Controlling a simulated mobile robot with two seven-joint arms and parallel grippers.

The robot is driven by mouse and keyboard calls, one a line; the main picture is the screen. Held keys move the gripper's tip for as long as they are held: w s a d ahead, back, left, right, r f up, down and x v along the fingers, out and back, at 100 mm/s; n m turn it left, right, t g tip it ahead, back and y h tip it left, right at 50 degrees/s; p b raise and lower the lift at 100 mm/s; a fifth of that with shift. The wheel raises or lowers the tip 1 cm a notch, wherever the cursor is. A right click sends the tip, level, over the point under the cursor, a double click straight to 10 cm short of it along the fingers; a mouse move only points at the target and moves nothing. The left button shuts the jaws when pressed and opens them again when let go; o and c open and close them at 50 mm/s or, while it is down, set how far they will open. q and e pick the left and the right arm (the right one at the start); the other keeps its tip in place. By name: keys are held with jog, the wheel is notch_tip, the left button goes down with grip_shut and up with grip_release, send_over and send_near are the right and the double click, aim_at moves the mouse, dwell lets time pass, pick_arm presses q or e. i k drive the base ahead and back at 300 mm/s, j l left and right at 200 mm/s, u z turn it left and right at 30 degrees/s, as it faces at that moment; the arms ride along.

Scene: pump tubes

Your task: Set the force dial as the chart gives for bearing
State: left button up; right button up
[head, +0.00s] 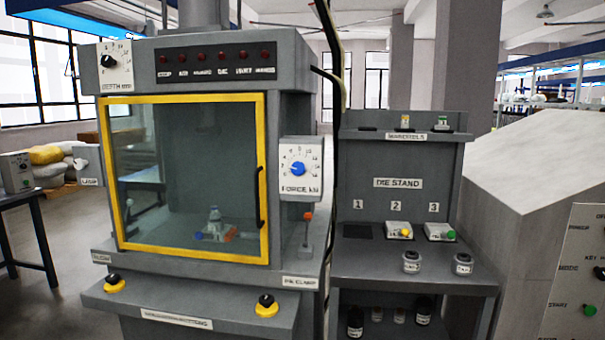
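The force dial (298,168) is a blue knob on a white panel labelled FORCE kN, on the right side of the grey press (205,75). Numbers ring the knob, but they are small and I cannot tell exactly which one it points to. I make out no readable chart and no row for bearing. Neither of my grippers is in view.
A yellow-framed glass door (264,205) closes the press front. A black depth dial (109,62) sits at upper left. Black-and-yellow buttons (266,305) are on the front ledge. A red-tipped lever (307,228) stands below the dial. The die stand (400,262) is to the right.

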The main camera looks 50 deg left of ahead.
aim_at(297, 168)
jog(key=i+u, duration=0.2)
jog(key=u, duration=0.8)
jog(key=i+l+u, duration=0.2)
jog(key=u, duration=0.15)
jog(key=i+l+u, duration=0.15)
jog(key=l+u, duration=0.15)
jog(key=i+l+u, duration=0.15)
jog(key=l, duration=0.25)
jog(key=i+l+u, duration=0.15)
jog(key=l, duration=0.3)
